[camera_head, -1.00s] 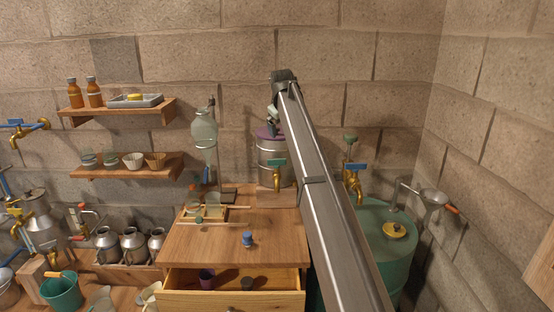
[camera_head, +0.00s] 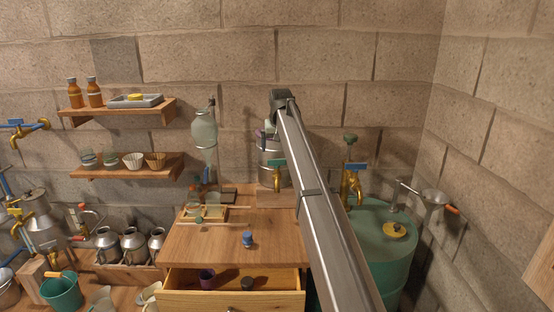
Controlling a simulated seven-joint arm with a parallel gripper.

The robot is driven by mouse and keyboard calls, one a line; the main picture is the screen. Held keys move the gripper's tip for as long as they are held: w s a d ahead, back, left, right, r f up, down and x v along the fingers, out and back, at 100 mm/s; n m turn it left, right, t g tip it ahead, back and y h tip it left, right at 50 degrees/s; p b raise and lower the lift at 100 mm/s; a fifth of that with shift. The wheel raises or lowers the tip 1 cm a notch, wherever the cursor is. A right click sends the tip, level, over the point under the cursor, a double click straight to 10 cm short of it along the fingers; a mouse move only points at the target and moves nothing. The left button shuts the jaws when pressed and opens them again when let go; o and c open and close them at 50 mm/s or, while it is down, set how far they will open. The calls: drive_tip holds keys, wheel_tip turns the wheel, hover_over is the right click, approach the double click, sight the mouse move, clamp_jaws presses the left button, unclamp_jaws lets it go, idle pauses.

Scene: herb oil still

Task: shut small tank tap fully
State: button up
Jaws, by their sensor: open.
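A small steel tank (camera_head: 268,147) stands on a wooden block at the back of the wooden cabinet. Its brass tap (camera_head: 278,180) faces front, with a blue handle (camera_head: 277,163) that looks crosswise, left to right. Whether the tap is fully shut cannot be told.
A hanging glass vessel (camera_head: 204,130) is left of the tank. A wooden tray (camera_head: 217,218) and a blue-topped stopper (camera_head: 248,239) are on the cabinet. The drawer (camera_head: 230,300) is open. A green barrel (camera_head: 385,245) and a blue-handled wall tap (camera_head: 352,185) are to the right.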

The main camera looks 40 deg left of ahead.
sight(277, 162)
drive_tip(key=x, duration=0.7)
drive_tip(key=shift+f, duration=0.15)
